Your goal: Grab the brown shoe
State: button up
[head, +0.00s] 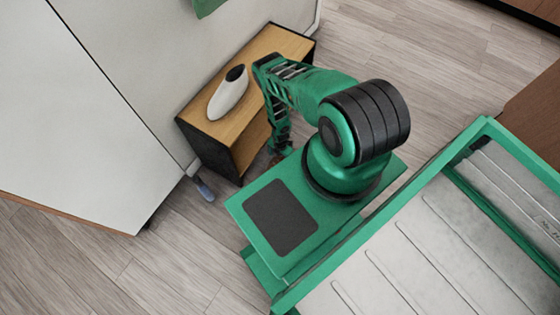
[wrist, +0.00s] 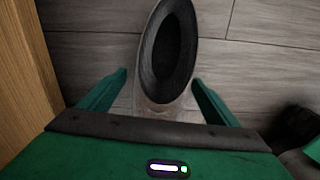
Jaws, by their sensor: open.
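In the wrist view a shoe (wrist: 168,48) with a dark inside and a greyish-brown rim is seen from above, over the plank floor. Its near, rounded end reaches between the two green fingers of my gripper (wrist: 159,78). The fingers are open, one on each side of that end, with gaps visible beside it. The far end of the shoe is cut off by the frame. In the head view my gripper (head: 279,148) points down beside a low wooden cabinet, and the shoe there is mostly hidden or too small to make out.
The low cabinet (head: 262,62) has a wood top and dark sides. A white shoe-like object (head: 230,92) with a dark opening lies on it. A large white cabinet (head: 75,125) stands at left. A small blue item (head: 203,190) is near its corner.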

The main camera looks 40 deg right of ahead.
jog(key=shift+c, duration=0.7)
jog(key=c, duration=1.2)
